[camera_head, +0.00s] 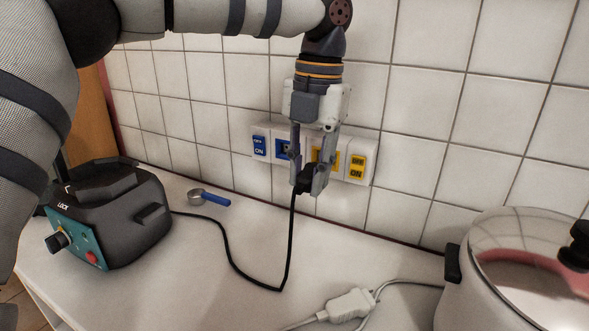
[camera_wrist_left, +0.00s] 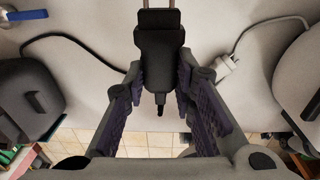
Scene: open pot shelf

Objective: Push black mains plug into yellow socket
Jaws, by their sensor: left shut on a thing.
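The black mains plug (camera_head: 307,176) is held between the fingers of my left gripper (camera_head: 308,182), in front of the wall sockets. In the left wrist view the plug (camera_wrist_left: 160,42) sits upright between both fingers, its metal pins pointing to the top edge. Its black cord hangs to the counter and runs to the dark appliance. The yellow socket (camera_head: 345,160) is on the white wall plate, partly hidden by my gripper. The plug shows a little lower than the socket; I cannot tell the gap. My right gripper is not in view.
A blue socket (camera_head: 281,149) and a blue switch (camera_head: 259,145) lie left of the yellow one, a yellow switch (camera_head: 357,166) right. On the counter are the appliance (camera_head: 110,215), a blue-handled scoop (camera_head: 214,200), a white connector (camera_head: 350,304) and a lidded pot (camera_head: 470,295).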

